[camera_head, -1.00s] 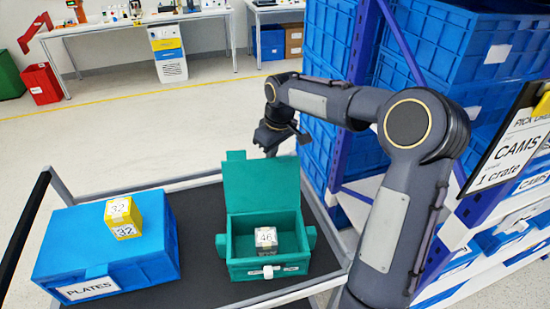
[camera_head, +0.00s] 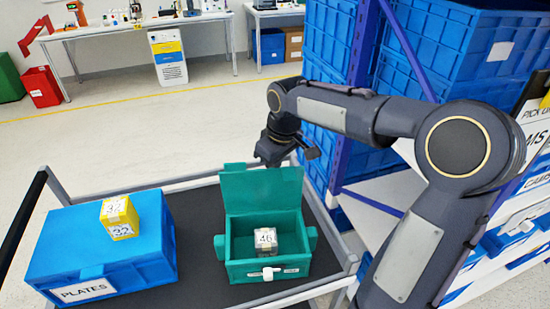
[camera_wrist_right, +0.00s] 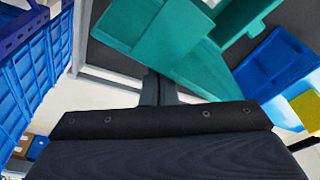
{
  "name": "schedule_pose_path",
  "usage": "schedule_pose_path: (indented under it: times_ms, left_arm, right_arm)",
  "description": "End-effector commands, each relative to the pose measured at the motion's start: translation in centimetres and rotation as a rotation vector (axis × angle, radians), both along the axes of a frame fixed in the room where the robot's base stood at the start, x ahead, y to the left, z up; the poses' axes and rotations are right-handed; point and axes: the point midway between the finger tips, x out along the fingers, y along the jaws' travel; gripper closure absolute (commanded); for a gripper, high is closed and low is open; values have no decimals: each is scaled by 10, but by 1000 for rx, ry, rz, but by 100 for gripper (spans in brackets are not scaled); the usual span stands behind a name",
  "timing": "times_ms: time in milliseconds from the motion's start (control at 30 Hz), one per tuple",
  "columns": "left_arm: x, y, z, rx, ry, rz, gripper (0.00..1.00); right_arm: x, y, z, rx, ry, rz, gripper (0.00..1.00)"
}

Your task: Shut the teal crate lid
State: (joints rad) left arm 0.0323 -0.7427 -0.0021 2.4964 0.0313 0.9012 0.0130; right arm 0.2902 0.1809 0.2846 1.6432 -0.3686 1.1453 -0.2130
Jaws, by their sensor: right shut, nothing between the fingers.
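The teal crate (camera_head: 243,272) stands on the dark cart top with its lid (camera_head: 262,192) raised at the back. The lid stands roughly upright, and the crate mouth is open. A small box labelled 46 (camera_head: 266,241) sits inside. My right gripper (camera_head: 266,160) is shut and empty, just behind the lid's top edge. In the right wrist view its fingers (camera_wrist_right: 158,86) are at the edge of the teal lid (camera_wrist_right: 150,35); I cannot tell whether they touch. My left gripper is not in view.
A blue PLATES crate (camera_head: 70,262) stands left of the teal crate, with a yellow box (camera_head: 120,219) on its lid. A rack of blue crates (camera_head: 425,45) is close on the right. A rail (camera_head: 335,235) edges the cart.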

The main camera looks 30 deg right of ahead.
Motion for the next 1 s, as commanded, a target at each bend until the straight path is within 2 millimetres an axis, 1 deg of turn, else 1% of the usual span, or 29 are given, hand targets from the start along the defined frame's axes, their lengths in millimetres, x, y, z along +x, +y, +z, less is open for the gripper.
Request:
schedule_pose_path:
  times_ms: [567,767,1000]
  left_arm:
    - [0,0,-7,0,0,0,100]
    - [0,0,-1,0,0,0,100]
    - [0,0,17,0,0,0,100]
  right_arm:
    - [-37,17,6,-1,-1,1,100]
    - [-35,16,12,0,0,0,100]
    - [-35,17,32,0,0,1,100]
